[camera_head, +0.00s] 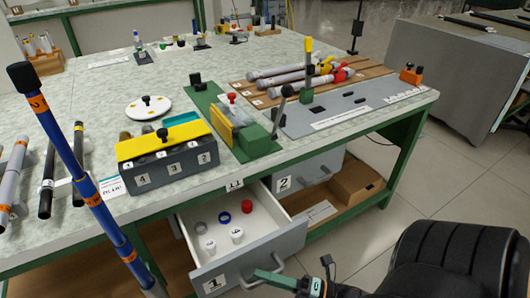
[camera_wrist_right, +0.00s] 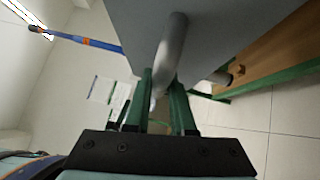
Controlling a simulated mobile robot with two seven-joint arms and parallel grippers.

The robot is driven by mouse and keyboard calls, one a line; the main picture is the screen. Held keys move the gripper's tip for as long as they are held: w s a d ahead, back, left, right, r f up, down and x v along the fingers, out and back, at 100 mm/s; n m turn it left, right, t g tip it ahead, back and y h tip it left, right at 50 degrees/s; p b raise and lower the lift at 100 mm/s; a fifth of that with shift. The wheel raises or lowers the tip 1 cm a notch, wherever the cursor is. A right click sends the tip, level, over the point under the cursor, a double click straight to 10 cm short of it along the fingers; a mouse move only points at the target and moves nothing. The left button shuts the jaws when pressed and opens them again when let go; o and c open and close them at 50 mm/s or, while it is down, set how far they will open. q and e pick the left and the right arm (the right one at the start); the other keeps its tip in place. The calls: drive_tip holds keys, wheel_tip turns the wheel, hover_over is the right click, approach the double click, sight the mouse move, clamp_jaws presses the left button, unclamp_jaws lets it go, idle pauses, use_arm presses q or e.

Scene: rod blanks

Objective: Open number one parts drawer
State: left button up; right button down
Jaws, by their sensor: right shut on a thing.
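The parts drawer marked 1 (camera_head: 212,284) is pulled out from under the workbench. Its white inside shows a blue ring, a red cap, a grey ring and white pieces. My right gripper (camera_head: 268,277) is at the front of this drawer, shut on its curved grey handle (camera_head: 278,266). In the right wrist view the handle (camera_wrist_right: 172,45) passes between the green fingers (camera_wrist_right: 167,105) of this gripper. My left gripper is in neither view.
Drawer 2 (camera_head: 310,167) beside it is shut. A tall blue rod with orange bands (camera_head: 88,190) rises at the left. A dark box with yellow lid (camera_head: 170,168) sits on the bench above.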

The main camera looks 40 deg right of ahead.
drive_tip(key=c, duration=0.8)
unclamp_jaws()
drive_tip(key=shift+o, duration=0.2)
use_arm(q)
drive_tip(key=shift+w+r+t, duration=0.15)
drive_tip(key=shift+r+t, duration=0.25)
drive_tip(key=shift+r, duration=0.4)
use_arm(e)
drive_tip(key=v, duration=1.2)
drive_tip(key=shift+s+d, duration=0.2)
